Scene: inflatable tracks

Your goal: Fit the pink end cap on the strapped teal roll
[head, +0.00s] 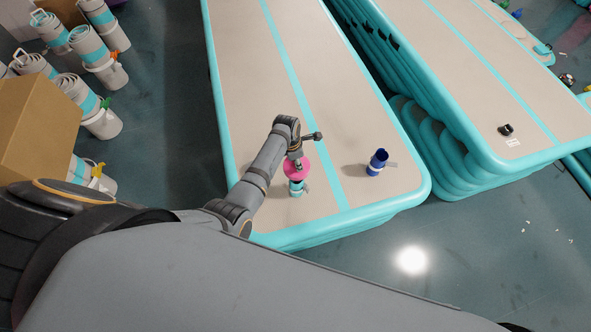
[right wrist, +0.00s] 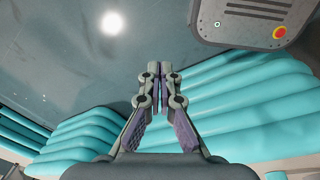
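The teal roll (head: 296,188) stands on the near end of the beige inflatable track, with a strap around it. The pink end cap (head: 291,171) is at the roll's upper end and covers its top; I cannot tell whether it is seated or just above. My left gripper (head: 296,160) points down from above with its tips at the cap and appears shut on it; the fingertips are partly hidden. My right gripper (right wrist: 160,72) shows in the right wrist view with its fingers together and nothing between them, away from the roll.
A second stacked track (head: 440,70) lies to the right, with a small black object (head: 506,130). Rolled mats (head: 90,45) and a cardboard box (head: 35,125) are at left.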

